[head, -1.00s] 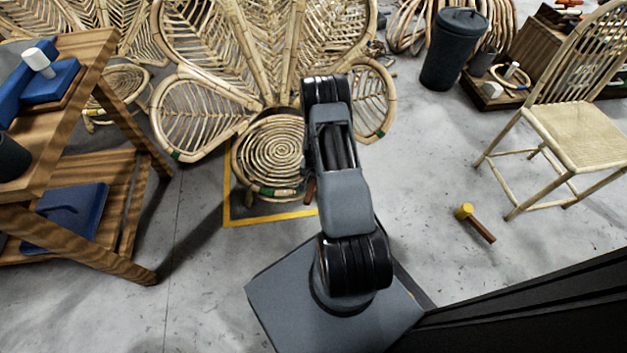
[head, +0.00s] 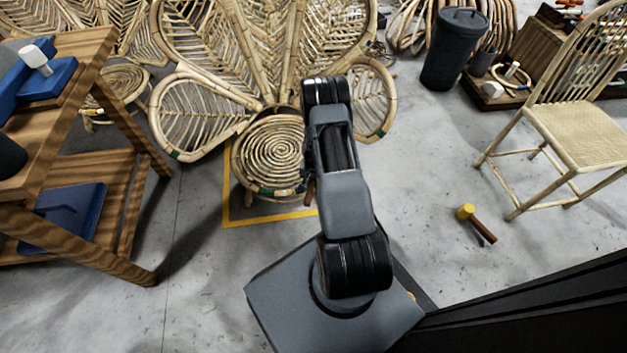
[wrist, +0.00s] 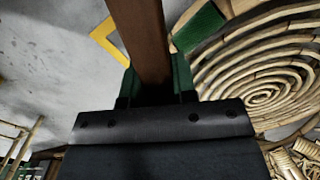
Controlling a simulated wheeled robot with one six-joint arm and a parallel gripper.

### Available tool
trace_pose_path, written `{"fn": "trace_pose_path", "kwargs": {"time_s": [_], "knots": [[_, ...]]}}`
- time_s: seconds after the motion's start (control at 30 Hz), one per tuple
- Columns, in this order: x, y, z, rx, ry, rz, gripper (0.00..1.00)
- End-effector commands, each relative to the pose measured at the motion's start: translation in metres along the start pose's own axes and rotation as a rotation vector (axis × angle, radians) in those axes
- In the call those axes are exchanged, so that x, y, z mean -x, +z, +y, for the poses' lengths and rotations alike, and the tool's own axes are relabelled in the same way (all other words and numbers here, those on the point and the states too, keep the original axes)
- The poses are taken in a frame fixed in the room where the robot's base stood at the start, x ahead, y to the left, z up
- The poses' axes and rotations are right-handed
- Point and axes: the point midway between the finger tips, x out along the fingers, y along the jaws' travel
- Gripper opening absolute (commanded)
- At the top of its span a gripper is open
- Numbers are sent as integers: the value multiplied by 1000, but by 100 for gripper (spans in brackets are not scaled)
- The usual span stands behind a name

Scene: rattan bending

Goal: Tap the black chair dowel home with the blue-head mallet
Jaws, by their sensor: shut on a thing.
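In the wrist view my gripper (wrist: 155,92) is shut on a brown wooden handle (wrist: 140,35), with a green finger on each side of it. The handle runs up out of the picture, so its head and head colour are hidden. In the head view my arm hides the gripper, and a short brown piece shows beside the arm at the seat's edge. The rattan chair (head: 267,150) has a round coiled seat, which also shows to the right of the handle in the wrist view (wrist: 265,95). I cannot make out the black dowel in the chair.
A yellow-head mallet (head: 466,211) lies on the floor at right, with a small dark strip by its handle. A wooden workbench (head: 75,95) with a white-head mallet (head: 36,60) stands at left. A pale chair (head: 578,135) and dark bin (head: 452,50) stand at right.

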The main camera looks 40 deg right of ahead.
Motion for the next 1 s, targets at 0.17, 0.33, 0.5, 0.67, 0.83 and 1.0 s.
{"fn": "trace_pose_path", "kwargs": {"time_s": [0.17,0.33,0.5,0.67,0.83,1.0], "knots": [[-31,-2,0,0,0,1,0],[-32,-2,0,0,0,0,0],[-33,0,1,0,1,-3,0],[-27,1,1,-1,2,-5,0],[-10,0,0,0,1,-2,0],[4,0,0,0,0,0,0]]}}
